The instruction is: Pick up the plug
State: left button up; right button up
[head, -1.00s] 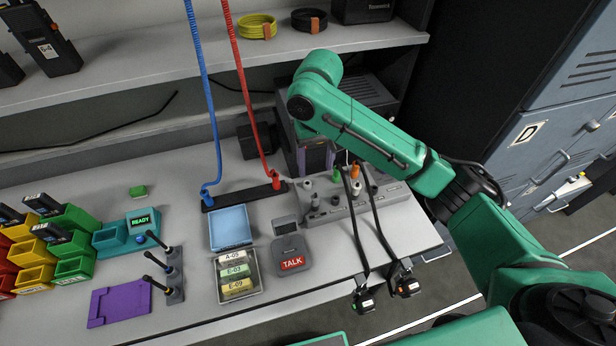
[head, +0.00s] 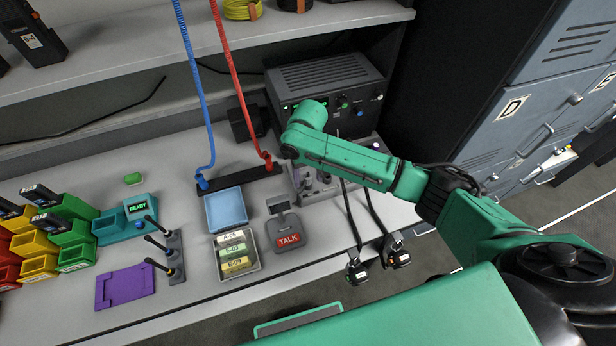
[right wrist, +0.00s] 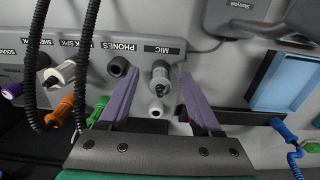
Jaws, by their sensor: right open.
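A grey plug-like piece (right wrist: 160,76) stands at the MIC position of the grey jack panel (right wrist: 203,62) in the right wrist view. A small white-ended piece (right wrist: 156,108) lies just below it. My right gripper (right wrist: 160,74) is open, its two purple fingers on either side of the grey piece, apart from it as far as I can tell. White (right wrist: 62,73), orange (right wrist: 60,110) and green (right wrist: 98,108) plugs are to the left. My left gripper is not in view.
A black radio unit (head: 325,75) stands behind the panel. Blue (head: 202,182) and red (head: 268,162) corded plugs stand in a black strip.

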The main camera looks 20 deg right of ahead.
jog(key=shift+c, duration=0.7)
jog(key=shift+w, duration=0.1)
grip_shut()
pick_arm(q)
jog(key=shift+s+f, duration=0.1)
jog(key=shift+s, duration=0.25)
pick_arm(e)
jog(key=shift+r, duration=0.1)
notch_tip(320, 180, up, 10)
jog(key=shift+f+b, duration=0.15)
jog(key=shift+b, duration=0.5)
pick_arm(q)
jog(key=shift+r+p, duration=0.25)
jog(key=shift+p, duration=0.65)
pick_arm(e)
notch_tip(320, 180, up, 10)
